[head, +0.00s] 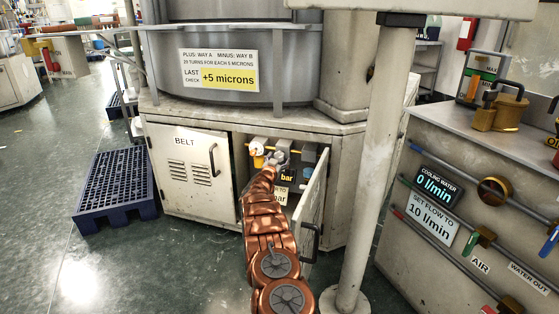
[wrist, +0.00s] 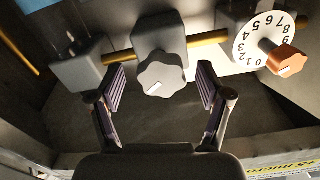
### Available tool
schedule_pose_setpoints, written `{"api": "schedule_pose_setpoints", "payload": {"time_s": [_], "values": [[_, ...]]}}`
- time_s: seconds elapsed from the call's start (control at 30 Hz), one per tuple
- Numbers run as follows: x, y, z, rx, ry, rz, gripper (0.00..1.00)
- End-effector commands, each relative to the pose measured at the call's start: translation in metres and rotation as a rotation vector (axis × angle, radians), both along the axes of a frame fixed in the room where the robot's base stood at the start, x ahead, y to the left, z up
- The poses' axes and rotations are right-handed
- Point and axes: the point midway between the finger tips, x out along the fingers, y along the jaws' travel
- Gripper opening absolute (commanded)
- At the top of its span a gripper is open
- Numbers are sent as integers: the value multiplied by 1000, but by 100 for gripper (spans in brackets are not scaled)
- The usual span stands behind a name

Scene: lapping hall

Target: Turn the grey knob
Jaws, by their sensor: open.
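The grey knob (wrist: 160,77) is a lobed knob with a white mark. It sits on a grey block on a brass pipe, in the middle of the wrist view. My gripper (wrist: 162,70) is open, with one ribbed finger on each side of the knob. Gaps show between the fingers and the knob, so they look apart from it. In the head view my gripper (head: 279,158) reaches into the open cabinet under the machine, and the grey knob cannot be made out there.
An orange knob (wrist: 287,60) with a white numbered dial (wrist: 262,38) is on the right in the wrist view. A grey block (wrist: 79,70) is on the left. The open cabinet door (head: 311,200) stands right of my arm. A post (head: 375,170) and blue pallet (head: 117,183) flank the cabinet.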

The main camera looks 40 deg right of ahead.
Motion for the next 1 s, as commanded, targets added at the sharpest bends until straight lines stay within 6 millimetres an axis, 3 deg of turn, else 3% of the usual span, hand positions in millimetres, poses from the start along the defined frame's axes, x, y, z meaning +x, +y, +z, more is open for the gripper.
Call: {"api": "schedule_pose_setpoints", "payload": {"time_s": [0.3,0.8,1.0], "values": [[6,-11,-3,3,0,2,77],[9,-13,-1,4,-1,7,77],[9,-13,-1,4,-1,7,59]]}}
